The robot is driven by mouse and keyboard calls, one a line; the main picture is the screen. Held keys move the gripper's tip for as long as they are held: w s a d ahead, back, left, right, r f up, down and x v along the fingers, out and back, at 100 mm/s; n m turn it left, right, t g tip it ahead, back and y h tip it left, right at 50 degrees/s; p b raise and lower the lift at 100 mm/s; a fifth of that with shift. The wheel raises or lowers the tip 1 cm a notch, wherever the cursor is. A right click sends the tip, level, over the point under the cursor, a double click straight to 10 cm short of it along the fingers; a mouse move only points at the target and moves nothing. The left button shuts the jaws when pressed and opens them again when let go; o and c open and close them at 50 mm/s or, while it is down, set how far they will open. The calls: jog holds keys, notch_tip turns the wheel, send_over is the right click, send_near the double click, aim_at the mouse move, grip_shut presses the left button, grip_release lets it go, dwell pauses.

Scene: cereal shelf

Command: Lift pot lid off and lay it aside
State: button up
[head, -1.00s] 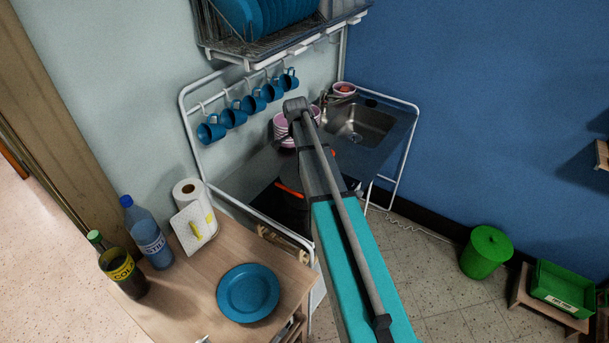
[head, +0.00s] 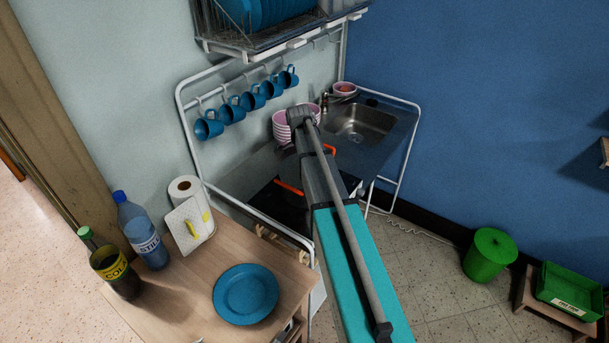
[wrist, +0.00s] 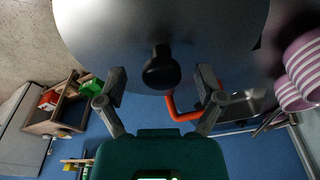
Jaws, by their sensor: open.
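The pot lid (wrist: 100,35) is a wide grey metal disc filling the top of the wrist view, with a round black knob (wrist: 161,70) at its middle. My gripper (wrist: 161,78) is open, its two fingers standing apart on either side of the knob in that view. I cannot tell whether either finger touches it. An orange-red pot handle (wrist: 182,112) shows past the lid's edge. In the head view, my arm hides most of the pot and the lid; orange-red handles (head: 288,187) show on either side of the arm. The gripper's fingers are hidden there.
Pink-striped bowls (head: 281,127) stand behind the arm, near the sink (head: 362,122). Blue mugs (head: 230,112) hang from a rail under the dish rack (head: 280,42). A wooden table (head: 180,300) at lower left holds a blue plate (head: 246,293), bottles and a paper roll.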

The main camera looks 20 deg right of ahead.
jog(key=shift+f, duration=0.15)
dwell(0.5)
grip_shut()
